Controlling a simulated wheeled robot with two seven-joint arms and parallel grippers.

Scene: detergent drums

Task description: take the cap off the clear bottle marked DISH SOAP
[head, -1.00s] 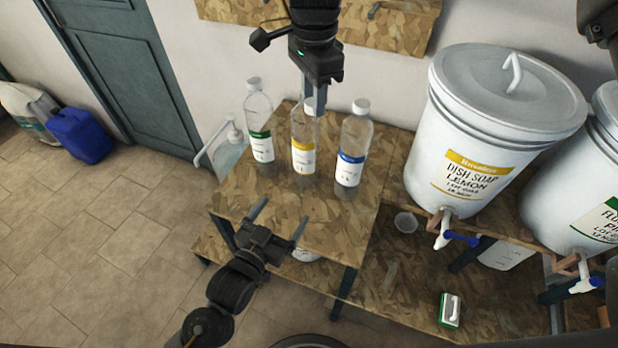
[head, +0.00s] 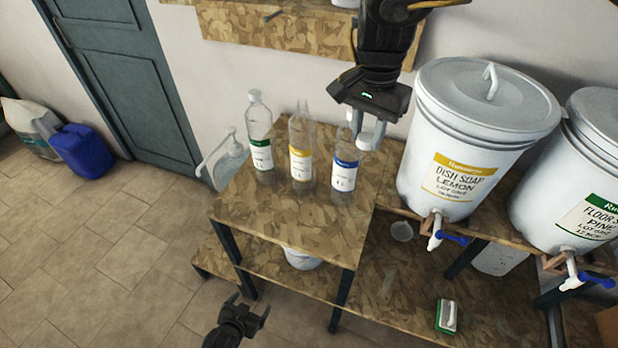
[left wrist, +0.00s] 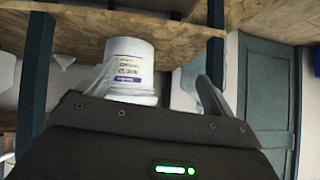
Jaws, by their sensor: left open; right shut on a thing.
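The clear bottle with the yellow label (head: 301,160) stands upright in the middle of three on the wooden table (head: 280,215). Its lettering is too small to read. Its neck shows bare, with no white cap on it. My left gripper (head: 247,308) is open and empty, low in front of the table.
White drums, one marked DISH SOAP LEMON (head: 465,150), stand at right. A sponge (head: 446,316) lies below. A white tub (left wrist: 130,72) shows in the left wrist view.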

